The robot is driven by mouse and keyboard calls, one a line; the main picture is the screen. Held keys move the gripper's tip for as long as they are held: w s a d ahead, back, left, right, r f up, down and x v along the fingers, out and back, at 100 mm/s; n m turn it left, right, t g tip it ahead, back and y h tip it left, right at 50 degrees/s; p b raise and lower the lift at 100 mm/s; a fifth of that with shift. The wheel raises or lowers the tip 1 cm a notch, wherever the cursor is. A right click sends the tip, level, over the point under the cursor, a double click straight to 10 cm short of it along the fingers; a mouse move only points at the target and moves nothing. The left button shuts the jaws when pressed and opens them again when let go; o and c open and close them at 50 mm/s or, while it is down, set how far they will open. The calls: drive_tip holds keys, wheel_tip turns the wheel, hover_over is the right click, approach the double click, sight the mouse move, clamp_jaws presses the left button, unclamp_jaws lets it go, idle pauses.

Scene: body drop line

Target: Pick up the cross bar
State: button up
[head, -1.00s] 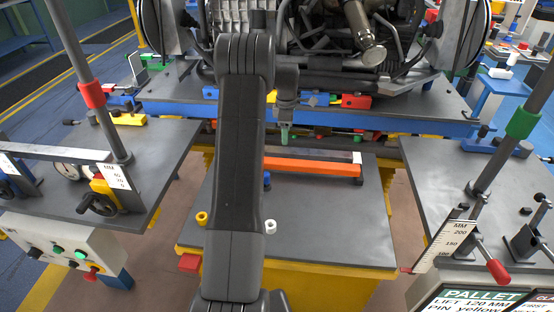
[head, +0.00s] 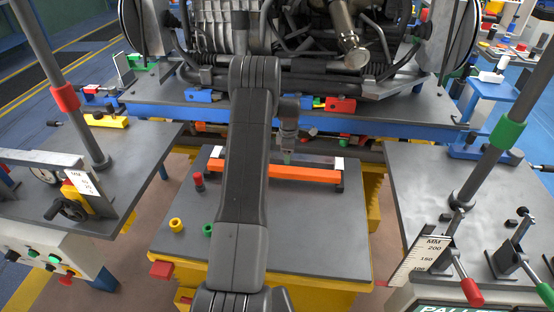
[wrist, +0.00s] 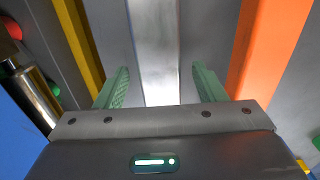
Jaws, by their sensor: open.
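My gripper (wrist: 162,86) is open, with green fingers. In the wrist view a long silver-grey bar (wrist: 154,40) runs between and beyond the fingers, with a gap on each side. An orange bar (wrist: 274,40) runs alongside, right of the right finger. In the head view the gripper (head: 287,157) hangs at the far side of the orange bar (head: 280,173), pointing down. A grey bar (head: 318,158) shows just behind the orange one, partly hidden by my arm and gripper. I cannot tell which of the two is called the cross bar.
The bars are over a dark grey table (head: 300,230) with a yellow base. A yellow ring (head: 177,225), a green ring (head: 207,230) and a red-topped peg (head: 198,181) stand at its left. A blue beam (head: 400,130) under the engine is close behind.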

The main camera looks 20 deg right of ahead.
drive_tip(key=shift+f, duration=0.75)
clamp_jaws()
drive_tip(key=shift+r, duration=0.1)
